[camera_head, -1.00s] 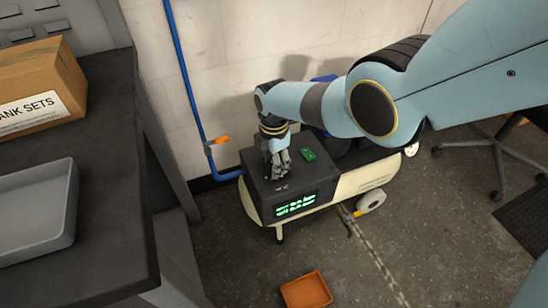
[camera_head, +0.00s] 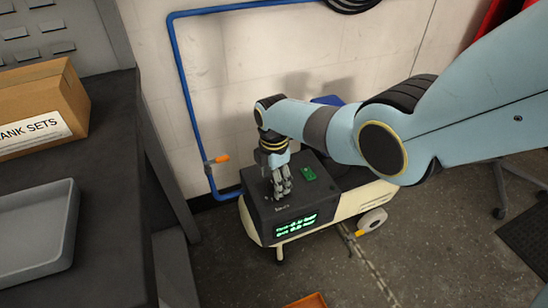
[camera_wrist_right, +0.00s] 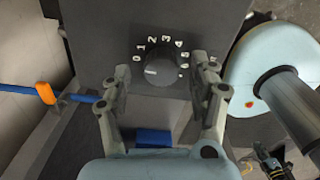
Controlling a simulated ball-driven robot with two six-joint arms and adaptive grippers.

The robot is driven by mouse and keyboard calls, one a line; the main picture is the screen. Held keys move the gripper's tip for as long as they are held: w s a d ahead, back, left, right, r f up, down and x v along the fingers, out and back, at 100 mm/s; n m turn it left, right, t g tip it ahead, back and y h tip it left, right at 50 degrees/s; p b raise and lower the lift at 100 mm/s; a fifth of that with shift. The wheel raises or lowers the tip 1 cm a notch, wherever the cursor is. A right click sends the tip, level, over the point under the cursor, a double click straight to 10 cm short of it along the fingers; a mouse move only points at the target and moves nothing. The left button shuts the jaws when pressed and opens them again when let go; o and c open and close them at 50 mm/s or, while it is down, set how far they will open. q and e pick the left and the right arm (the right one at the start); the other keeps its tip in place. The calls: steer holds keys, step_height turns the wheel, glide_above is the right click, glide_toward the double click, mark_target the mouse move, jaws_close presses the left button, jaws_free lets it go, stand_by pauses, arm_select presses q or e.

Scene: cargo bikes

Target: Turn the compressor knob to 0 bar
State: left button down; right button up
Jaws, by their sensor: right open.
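The compressor has a dark control box (camera_head: 258,212) on a cream tank (camera_head: 350,202), with a green lit display (camera_head: 296,226) too small to read. In the right wrist view the black round knob (camera_wrist_right: 163,68) sits on the box's top face inside a white scale from 0 upward. Its pale mark is on its left part, below the 0; the exact reading is unclear. My right gripper (camera_head: 279,190) is over the box top and hides the knob in the head view. In the wrist view its open fingers (camera_wrist_right: 158,88) are on either side of the knob, apart from it.
A green piece (camera_head: 309,173) lies on the box top. A blue pipe (camera_head: 184,90) with an orange-handled valve (camera_head: 220,158) runs along the wall. A dark bench (camera_head: 110,200) with a grey tray (camera_head: 40,232) and cardboard box (camera_head: 45,105) stands at left.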

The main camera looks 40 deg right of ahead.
step_height(320, 180, up, 10)
steer(key=shift+r, duration=0.25)
steer(key=shift+s, duration=0.1)
stand_by(0.5)
